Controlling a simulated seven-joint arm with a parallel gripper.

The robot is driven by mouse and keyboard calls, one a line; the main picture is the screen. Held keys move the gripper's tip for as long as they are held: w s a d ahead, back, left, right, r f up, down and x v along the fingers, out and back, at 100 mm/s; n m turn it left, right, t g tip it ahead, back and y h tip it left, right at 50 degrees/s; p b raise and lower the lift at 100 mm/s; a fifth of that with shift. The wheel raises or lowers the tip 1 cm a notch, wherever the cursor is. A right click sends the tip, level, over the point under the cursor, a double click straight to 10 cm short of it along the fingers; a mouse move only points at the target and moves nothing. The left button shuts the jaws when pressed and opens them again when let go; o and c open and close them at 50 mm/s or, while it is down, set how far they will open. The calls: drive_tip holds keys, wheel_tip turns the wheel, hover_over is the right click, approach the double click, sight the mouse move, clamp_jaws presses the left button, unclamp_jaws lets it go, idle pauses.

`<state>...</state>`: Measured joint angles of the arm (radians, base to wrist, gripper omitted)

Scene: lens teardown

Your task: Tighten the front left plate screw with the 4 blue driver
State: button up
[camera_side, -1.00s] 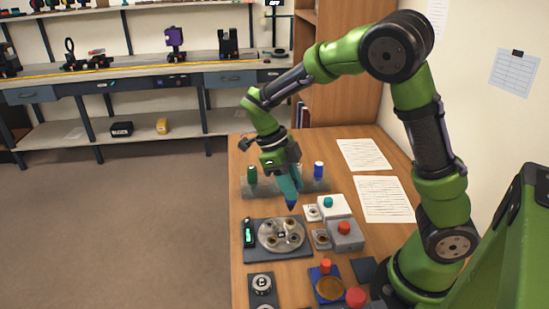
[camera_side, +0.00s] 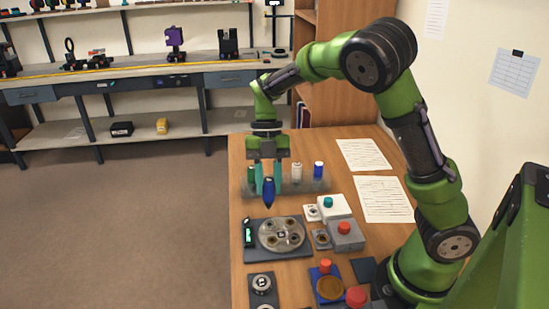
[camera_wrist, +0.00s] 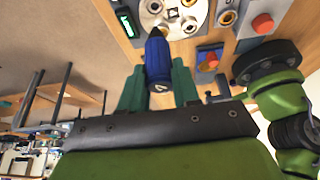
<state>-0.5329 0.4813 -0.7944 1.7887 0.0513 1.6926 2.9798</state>
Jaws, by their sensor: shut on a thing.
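My gripper (camera_side: 267,180) is shut on the dark blue driver (camera_side: 268,193), which hangs tip down, close to upright. In the wrist view the driver (camera_wrist: 157,58) shows a "4" on its end, between my two green fingers (camera_wrist: 158,85). The round metal plate (camera_side: 282,234) lies on a dark base (camera_side: 262,251) below the driver, with several screw spots around it. The driver's tip is above and behind the plate in the side view, apart from it.
A driver rack (camera_side: 283,187) stands behind, with a white driver (camera_side: 297,172) and another blue one (camera_side: 318,169). A green-lit display (camera_side: 249,234) is left of the plate.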

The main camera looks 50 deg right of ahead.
sight(269, 201)
drive_tip(key=n+h, duration=0.1)
drive_tip(key=n, duration=0.1)
drive_tip(key=f+n+g, duration=0.1)
drive_tip(key=n, duration=0.2)
drive_tip(key=shift+f+g+h, duration=0.1)
drive_tip(key=shift+g+h, duration=0.2)
drive_tip(key=shift+h, duration=0.1)
drive_tip(key=n+h, duration=0.1)
drive_tip(key=n, duration=0.2)
drive_tip(key=f+n+h, duration=0.1)
drive_tip(key=n, duration=0.1)
drive_tip(key=shift+a+n, duration=0.1)
drive_tip(key=shift+n, duration=0.3)
drive_tip(key=n, duration=0.2)
drive_tip(key=n+h, duration=0.2)
drive_tip(key=n, duration=0.1)
drive_tip(key=shift+s+f+n+t, duration=0.1)
drive_tip(key=shift+f+n+t, duration=0.2)
drive_tip(key=shift+f+t, duration=0.1)
drive_tip(key=n, duration=0.2)
drive_tip(key=n+t+h, duration=0.1)
drive_tip(key=n, duration=0.1)
drive_tip(key=shift+f, duration=0.35)
drive_tip(key=shift+f+n+h, duration=0.2)
drive_tip(key=shift+n+h, duration=0.1)
drive_tip(key=shift+f, duration=0.25)
drive_tip(key=shift+f, duration=0.7)
